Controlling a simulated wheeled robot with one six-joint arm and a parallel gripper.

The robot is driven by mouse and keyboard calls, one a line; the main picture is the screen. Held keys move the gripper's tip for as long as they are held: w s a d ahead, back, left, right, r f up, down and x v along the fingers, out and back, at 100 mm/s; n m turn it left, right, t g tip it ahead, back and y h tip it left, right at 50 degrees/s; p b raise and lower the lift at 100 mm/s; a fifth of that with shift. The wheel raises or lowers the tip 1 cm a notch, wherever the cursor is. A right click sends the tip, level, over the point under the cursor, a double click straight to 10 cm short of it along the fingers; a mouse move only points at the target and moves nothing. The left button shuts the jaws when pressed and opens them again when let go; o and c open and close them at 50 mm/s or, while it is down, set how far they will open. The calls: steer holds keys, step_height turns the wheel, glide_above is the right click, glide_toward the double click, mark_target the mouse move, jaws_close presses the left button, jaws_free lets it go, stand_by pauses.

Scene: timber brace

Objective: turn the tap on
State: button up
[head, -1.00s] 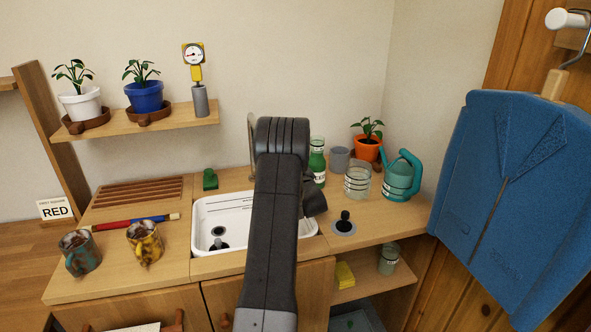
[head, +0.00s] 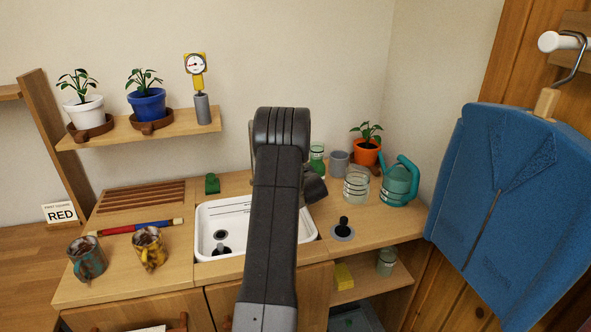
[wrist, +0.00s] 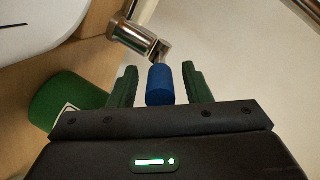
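The tap is chrome with a blue handle end (wrist: 160,85) in the wrist view. Its metal joint (wrist: 133,35) shows just beyond. My gripper (wrist: 160,78) has two green fingers, one on each side of the blue end, with a narrow gap on both sides. It is open and not visibly touching the handle. In the head view my arm hides most of the tap and my fingers; only a thin strip of the tap (head: 251,140) shows beside it. The white sink (head: 228,211) lies below, partly covered by my arm.
A green bottle (head: 316,155) stands just right of my arm, beside a grey cup (head: 339,163), a glass jar (head: 356,185) and a teal watering can (head: 399,182). A green object (wrist: 65,100) is close to the left finger. Mugs (head: 150,248) stand left of the sink.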

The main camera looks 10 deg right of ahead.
steer(key=shift+s, duration=0.1)
steer(key=b+v, duration=0.1)
steer(key=v, duration=1.2)
steer(key=shift+s, duration=0.3)
steer(key=p+x, duration=0.1)
steer(key=x, duration=1.2)
steer(key=shift+w, duration=0.3)
steer(key=shift+w+f, duration=0.15)
